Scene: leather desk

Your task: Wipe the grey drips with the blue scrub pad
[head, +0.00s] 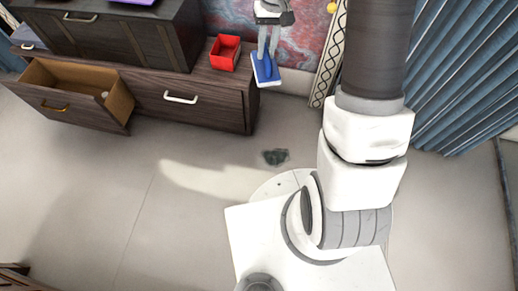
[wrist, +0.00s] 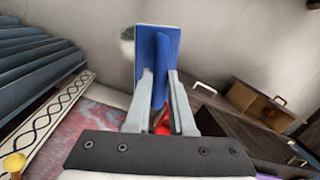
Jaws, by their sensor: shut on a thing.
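The blue scrub pad (head: 265,74) is a flat blue block with a pale edge and a raised blue grip. My gripper (head: 267,54) is shut on that grip, and the pad hangs below the fingers, clear of the floor. In the wrist view the pad (wrist: 143,60) extends beyond my fingers (wrist: 161,88). The grey drips (head: 276,157) form one dark grey-green patch on the floor, below and apart from the pad. In the wrist view part of the drips (wrist: 127,46) shows beside the pad's left edge; the pad may hide the remainder.
A dark wooden cabinet (head: 215,98) stands at the left with an open drawer (head: 75,86). A red open box (head: 225,52) sits on top, close to my gripper. A blue curtain (head: 470,80) hangs at the right. The floor left of the drips is clear.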

